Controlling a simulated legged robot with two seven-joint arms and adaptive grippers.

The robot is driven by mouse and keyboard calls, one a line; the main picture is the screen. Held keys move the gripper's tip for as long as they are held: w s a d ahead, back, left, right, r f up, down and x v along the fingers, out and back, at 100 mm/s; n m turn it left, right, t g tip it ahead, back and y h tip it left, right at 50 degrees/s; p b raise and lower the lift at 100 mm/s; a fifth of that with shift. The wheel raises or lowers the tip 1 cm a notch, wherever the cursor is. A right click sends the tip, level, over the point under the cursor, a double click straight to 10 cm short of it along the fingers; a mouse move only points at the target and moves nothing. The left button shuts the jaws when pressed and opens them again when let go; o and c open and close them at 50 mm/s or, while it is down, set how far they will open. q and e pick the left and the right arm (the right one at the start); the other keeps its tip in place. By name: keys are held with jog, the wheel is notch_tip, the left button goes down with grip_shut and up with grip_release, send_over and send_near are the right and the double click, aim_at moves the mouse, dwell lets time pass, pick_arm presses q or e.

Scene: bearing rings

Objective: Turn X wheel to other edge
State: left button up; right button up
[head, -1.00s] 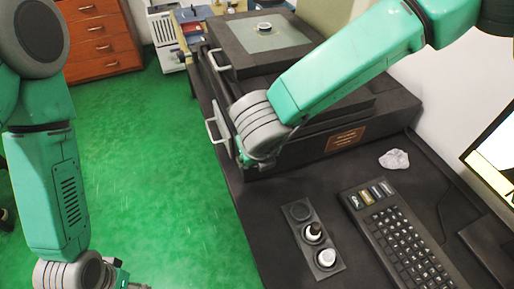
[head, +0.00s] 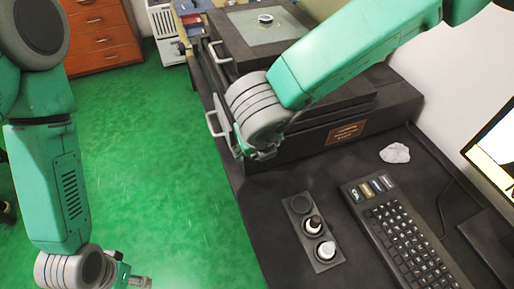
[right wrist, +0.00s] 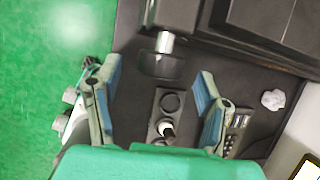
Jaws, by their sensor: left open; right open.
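No wheel is clearly labelled X. In the right wrist view, a short silver cylinder (right wrist: 164,43) sticks out of the dark machine's front above a dark plate (right wrist: 160,65); I cannot tell whether it is the X wheel. My right gripper (right wrist: 155,72) is open and empty, its blue-padded fingers either side of the space below the cylinder. In the head view my right wrist covers this part of the machine. My left gripper (head: 140,282) is over the green floor, at the bottom edge.
The dark machine (head: 345,132) with metal side handles (head: 215,123) stands at the back of the table. A keyboard (head: 392,230), crumpled pale lump (head: 395,153) and monitor (head: 495,150) are at right. Orange drawers (head: 100,38) stand far left.

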jog(key=v, duration=0.9)
jog(key=shift+a+f, duration=0.1)
